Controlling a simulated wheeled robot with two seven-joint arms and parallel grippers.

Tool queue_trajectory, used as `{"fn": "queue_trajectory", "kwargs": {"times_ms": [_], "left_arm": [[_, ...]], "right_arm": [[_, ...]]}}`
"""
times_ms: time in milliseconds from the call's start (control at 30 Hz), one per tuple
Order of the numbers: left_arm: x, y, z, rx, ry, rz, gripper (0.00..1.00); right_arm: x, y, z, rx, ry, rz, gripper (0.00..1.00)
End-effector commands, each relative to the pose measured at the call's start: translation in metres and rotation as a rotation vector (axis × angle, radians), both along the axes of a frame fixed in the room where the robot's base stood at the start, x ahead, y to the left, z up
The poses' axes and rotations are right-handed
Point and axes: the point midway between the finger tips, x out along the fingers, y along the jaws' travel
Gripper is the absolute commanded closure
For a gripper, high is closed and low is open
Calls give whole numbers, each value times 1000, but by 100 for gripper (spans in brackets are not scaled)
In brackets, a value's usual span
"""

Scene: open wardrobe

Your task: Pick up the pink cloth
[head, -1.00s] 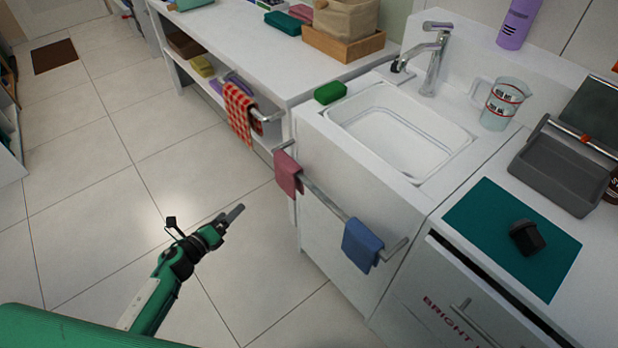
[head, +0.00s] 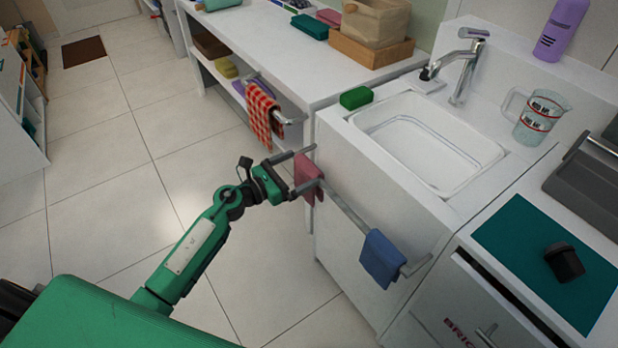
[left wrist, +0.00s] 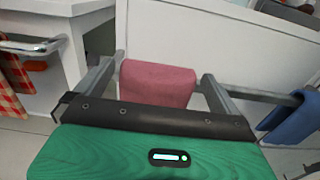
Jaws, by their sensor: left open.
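The pink cloth (head: 308,177) hangs over the left end of a metal rail on the front of the sink cabinet. My left gripper (head: 310,166) is open, with one finger on each side of the cloth in the head view. In the left wrist view the pink cloth (left wrist: 158,84) lies between the two spread fingers (left wrist: 160,75). I cannot tell whether the fingers touch it. Its lower part is hidden behind the gripper body in the wrist view. My right gripper is not in view.
A blue cloth (head: 381,259) hangs further right on the same rail (head: 345,208). A red checked cloth (head: 262,115) hangs on another rail to the left. The sink (head: 425,140) is above. Open floor (head: 110,235) lies to the left.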

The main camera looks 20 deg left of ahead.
Motion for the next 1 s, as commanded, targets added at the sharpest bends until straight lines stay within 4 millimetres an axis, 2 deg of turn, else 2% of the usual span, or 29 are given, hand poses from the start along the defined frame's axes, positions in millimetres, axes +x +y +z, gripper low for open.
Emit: {"fn": "queue_trajectory", "kwargs": {"times_ms": [133,400,733,933,967,1000], "left_arm": [[9,-7,1,-3,0,0,0],[40,-32,0,-3,1,0,0],[45,-36,-1,-1,1,0,0],[45,-35,-1,-1,1,0,39],[45,-35,-1,-1,1,0,45],[45,-35,0,-1,1,0,45]], "right_arm": [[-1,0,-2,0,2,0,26],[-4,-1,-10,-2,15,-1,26],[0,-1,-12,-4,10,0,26],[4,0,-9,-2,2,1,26],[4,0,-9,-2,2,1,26],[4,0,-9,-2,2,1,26]]}}
